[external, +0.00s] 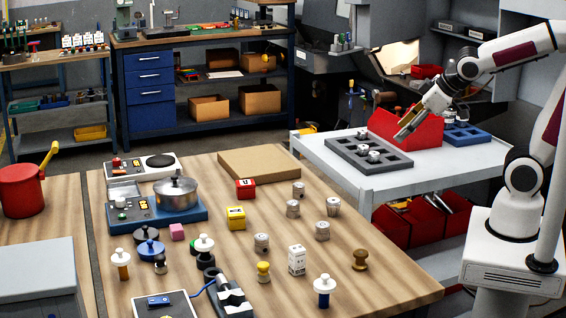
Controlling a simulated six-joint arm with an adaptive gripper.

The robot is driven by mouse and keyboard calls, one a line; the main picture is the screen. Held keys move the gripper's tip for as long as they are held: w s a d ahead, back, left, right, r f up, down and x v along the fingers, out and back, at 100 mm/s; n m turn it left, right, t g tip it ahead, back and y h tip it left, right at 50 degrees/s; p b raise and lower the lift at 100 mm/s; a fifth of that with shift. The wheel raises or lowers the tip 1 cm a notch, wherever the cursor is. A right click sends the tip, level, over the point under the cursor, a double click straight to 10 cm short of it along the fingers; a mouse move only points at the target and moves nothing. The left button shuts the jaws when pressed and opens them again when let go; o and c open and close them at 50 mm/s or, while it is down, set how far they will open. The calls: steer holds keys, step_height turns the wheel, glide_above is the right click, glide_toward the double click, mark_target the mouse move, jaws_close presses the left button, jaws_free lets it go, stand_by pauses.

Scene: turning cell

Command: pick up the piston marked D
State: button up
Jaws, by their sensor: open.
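Several small grey metal cylinders that look like pistons stand on the wooden table: one at the back (298,189), one left of centre (292,208), one at the right (334,206), one below it (322,231) and one nearer the front (262,242). Their markings are too small to read, so I cannot tell which is D. Small whitish pieces (374,156) sit in the dark grey tray (399,164) on the cart. My gripper (404,132) is open and appears empty, above the right part of that tray, pointing down and left.
A red bin (425,132) stands close behind my gripper, with a blue tray (468,137) to its right.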

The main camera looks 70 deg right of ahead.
steer(key=w+a+f+n+t+y, duration=0.1)
steer(key=w+a+f+n+y, duration=0.2)
steer(key=w, duration=0.5)
steer(key=w+a+f+n+t+y, duration=0.1)
steer(key=w+a+f+n, duration=0.2)
steer(key=w, duration=0.5)
steer(key=n+g+y, duration=0.3)
steer(key=n+y, duration=0.1)
steer(key=y, duration=0.5)
glide_toward(322, 231)
steer(key=w, duration=0.1)
steer(key=w+d, duration=0.1)
steer(key=w+f, duration=0.1)
steer(key=shift+w+d+f, duration=0.1)
steer(key=shift+w+d, duration=0.25)
steer(key=shift+s+a+f+n+y, duration=0.25)
steer(key=shift+s+a+n+y, duration=0.05)
steer(key=shift+s+a, duration=0.35)
steer(key=shift+x, duration=1.25)
steer(key=shift+f, duration=0.1)
